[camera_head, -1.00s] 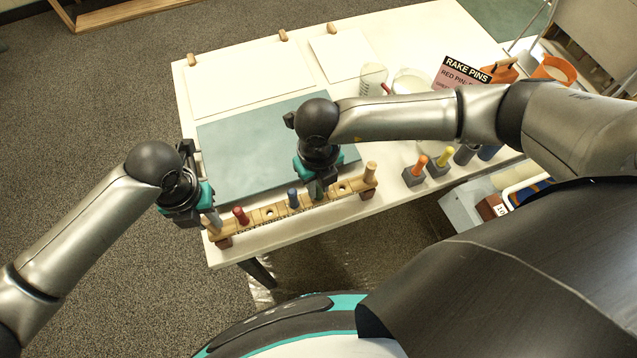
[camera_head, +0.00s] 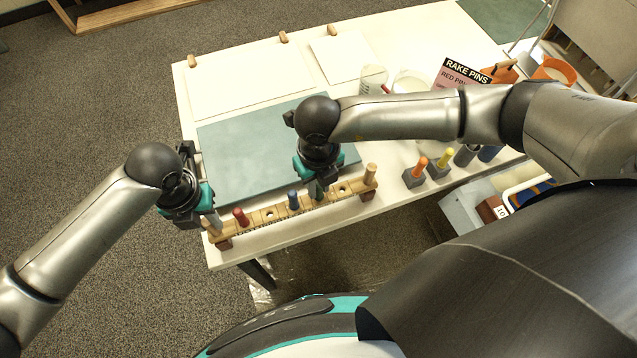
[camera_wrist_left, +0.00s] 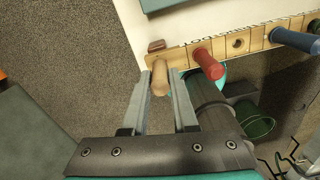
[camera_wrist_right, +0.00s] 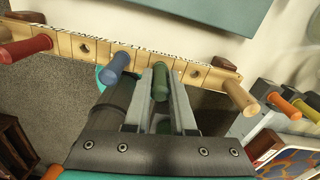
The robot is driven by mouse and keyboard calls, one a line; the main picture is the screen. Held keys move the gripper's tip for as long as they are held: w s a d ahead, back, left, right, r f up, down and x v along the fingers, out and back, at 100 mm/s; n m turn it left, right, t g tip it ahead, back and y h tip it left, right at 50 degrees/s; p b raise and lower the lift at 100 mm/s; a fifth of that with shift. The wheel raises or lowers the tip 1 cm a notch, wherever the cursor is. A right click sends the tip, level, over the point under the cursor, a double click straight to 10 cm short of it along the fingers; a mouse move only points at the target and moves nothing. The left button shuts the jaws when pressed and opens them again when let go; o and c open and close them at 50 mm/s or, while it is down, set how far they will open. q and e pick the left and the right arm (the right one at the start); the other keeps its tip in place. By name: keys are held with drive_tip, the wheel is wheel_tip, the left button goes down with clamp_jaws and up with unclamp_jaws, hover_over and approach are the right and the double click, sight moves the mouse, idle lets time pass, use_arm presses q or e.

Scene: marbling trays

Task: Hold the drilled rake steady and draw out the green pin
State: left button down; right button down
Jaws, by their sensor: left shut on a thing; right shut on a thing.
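The drilled rake (camera_head: 268,214) is a long wooden bar with holes, lying along the table's near edge on dark red blocks. It carries a red pin (camera_head: 241,216) and a blue pin (camera_head: 293,199). My left gripper (camera_wrist_left: 160,80) is shut on the plain wooden peg (camera_wrist_left: 160,77) at the rake's left end. My right gripper (camera_wrist_right: 160,85) is shut on the green pin (camera_wrist_right: 160,78), between the blue pin and the wooden peg (camera_wrist_right: 240,97) at the right end. The green pin's foot is at the rake; how deep it sits is hidden.
A blue-green tray (camera_head: 235,165) lies just behind the rake. An orange pin (camera_head: 420,163) and a yellow pin (camera_head: 445,155) stand in grey blocks to the right. A "RAKE PINS" sign (camera_head: 465,75) and a clear cup (camera_head: 373,78) are farther back. White sheets (camera_head: 245,75) lie behind the tray.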

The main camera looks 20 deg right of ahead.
drive_tip(key=shift+r, duration=3.1)
use_arm(q)
drive_tip(key=c, duration=0.6)
unclamp_jaws()
wheel_tip(320, 180, up, 12)
drive_tip(key=shift+d, duration=0.1)
